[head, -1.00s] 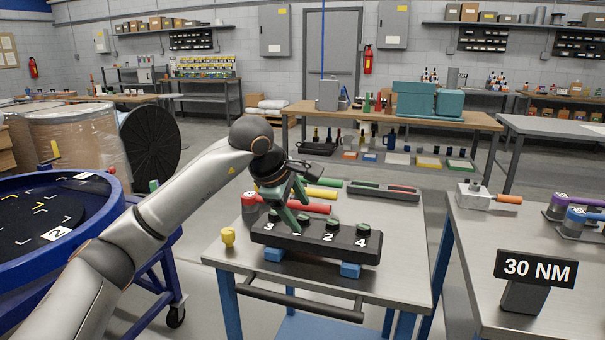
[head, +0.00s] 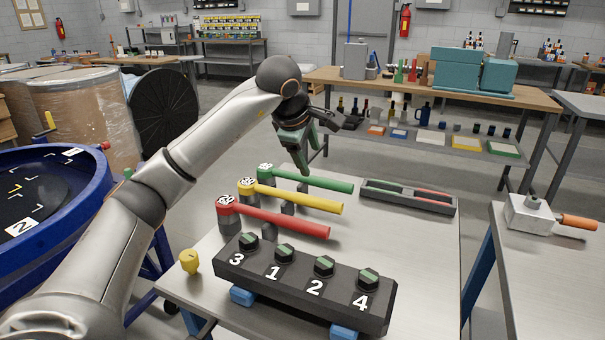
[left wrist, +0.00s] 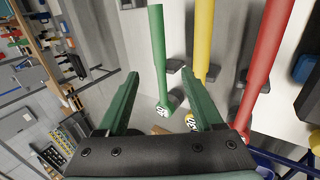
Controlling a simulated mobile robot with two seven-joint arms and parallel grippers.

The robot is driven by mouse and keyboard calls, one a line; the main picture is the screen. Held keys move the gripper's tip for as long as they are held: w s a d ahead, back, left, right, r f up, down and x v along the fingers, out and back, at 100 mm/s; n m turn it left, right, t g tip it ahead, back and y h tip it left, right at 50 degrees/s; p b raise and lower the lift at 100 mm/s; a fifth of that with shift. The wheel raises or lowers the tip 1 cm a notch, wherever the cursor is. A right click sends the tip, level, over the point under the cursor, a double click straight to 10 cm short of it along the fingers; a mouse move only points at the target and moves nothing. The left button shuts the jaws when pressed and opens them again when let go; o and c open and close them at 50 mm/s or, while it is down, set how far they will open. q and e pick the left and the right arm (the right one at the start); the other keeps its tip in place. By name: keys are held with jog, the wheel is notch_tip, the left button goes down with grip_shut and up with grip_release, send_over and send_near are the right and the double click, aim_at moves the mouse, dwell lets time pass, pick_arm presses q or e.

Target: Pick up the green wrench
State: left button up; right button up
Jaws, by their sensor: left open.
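The green wrench (head: 318,182) lies on supports on the metal table, its handle pointing right in the head view. In the left wrist view the green wrench (left wrist: 158,50) runs between the two fingers, with its labelled head near the palm side. My left gripper (head: 306,170) is open and empty, pointing down above the green wrench's handle. In the left wrist view its fingertips (left wrist: 159,75) are on either side of the handle, apart from it; the exact height gap cannot be told. My right gripper is not in view.
A yellow wrench (head: 305,199) and a red wrench (head: 280,222) lie parallel and nearer. A black block (head: 300,292) with numbered bolts stands at the front. A dark tray (head: 408,200) is at the right. A yellow knob (head: 190,262) stands near the left edge.

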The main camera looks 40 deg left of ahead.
aim_at(320, 180)
pick_arm(q)
jog(key=shift+x, duration=5.7)
jog(key=shift+d, duration=0.1)
grip_shut()
jog(key=shift+r, duration=0.15)
